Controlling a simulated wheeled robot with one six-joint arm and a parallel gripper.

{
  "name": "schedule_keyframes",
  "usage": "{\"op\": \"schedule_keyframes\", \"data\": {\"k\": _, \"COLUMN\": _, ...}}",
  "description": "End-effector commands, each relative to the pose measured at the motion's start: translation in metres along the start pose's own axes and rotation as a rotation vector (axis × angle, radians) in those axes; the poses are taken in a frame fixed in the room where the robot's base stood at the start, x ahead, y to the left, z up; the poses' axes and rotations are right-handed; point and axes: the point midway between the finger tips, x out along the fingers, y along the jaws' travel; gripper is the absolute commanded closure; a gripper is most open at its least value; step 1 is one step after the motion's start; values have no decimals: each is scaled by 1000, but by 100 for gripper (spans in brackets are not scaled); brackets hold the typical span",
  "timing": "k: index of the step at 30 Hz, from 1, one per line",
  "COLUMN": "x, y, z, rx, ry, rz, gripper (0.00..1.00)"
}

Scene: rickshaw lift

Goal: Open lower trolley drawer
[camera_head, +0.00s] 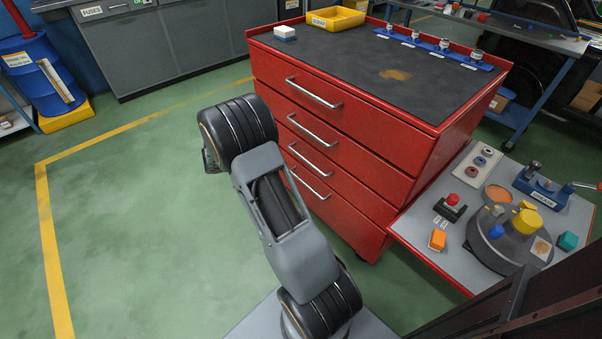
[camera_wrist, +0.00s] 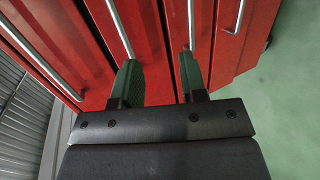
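The red trolley (camera_head: 370,170) stands beyond my arm, with a stack of drawers on its front. The top handle (camera_head: 313,92), a middle handle (camera_head: 311,130) and a lower handle (camera_head: 310,184) show as silver bars. The drawers look shut. My gripper (camera_wrist: 160,75) is open and empty in the wrist view, its two dark green fingers pointing at the red fronts. One handle (camera_wrist: 120,28) lies near the left finger's tip and another handle (camera_wrist: 191,22) near the right finger's tip. The farthest right handle (camera_wrist: 240,15) is nearest the floor side. In the head view my arm hides the gripper.
A side table (camera_head: 420,246) with buttons and a round fixture adjoins the trolley's right. A yellow bin (camera_head: 335,18) and a white block (camera_head: 285,33) sit on the trolley top. Green floor (camera_head: 130,220) is clear to the left, with a blue barrel (camera_head: 45,75) farther back.

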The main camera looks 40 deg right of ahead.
Motion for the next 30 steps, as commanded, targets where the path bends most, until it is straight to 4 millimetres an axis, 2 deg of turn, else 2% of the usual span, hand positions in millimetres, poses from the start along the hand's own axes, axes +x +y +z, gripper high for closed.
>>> {"op": "schedule_keyframes", "data": {"k": 1, "x": 23, "y": -31, "z": -9, "rx": -8, "ry": 9, "rz": 48, "gripper": 61}}
{"op": "schedule_keyframes", "data": {"k": 3, "x": 39, "y": -50, "z": -21, "rx": -7, "ry": 32, "rz": 106, "gripper": 61}}
{"op": "schedule_keyframes", "data": {"k": 6, "x": 57, "y": -70, "z": -32, "rx": -7, "ry": 62, "rz": 166, "gripper": 61}}
{"op": "schedule_keyframes", "data": {"k": 10, "x": 71, "y": -84, "z": -40, "rx": -4, "ry": 87, "rz": 208, "gripper": 61}}
{"op": "schedule_keyframes", "data": {"k": 17, "x": 101, "y": -83, "z": -45, "rx": -2, "ry": 97, "rz": 223, "gripper": 61}}
{"op": "schedule_keyframes", "data": {"k": 30, "x": 178, "y": -66, "z": -53, "rx": -4, "ry": 98, "rz": 221, "gripper": 61}}
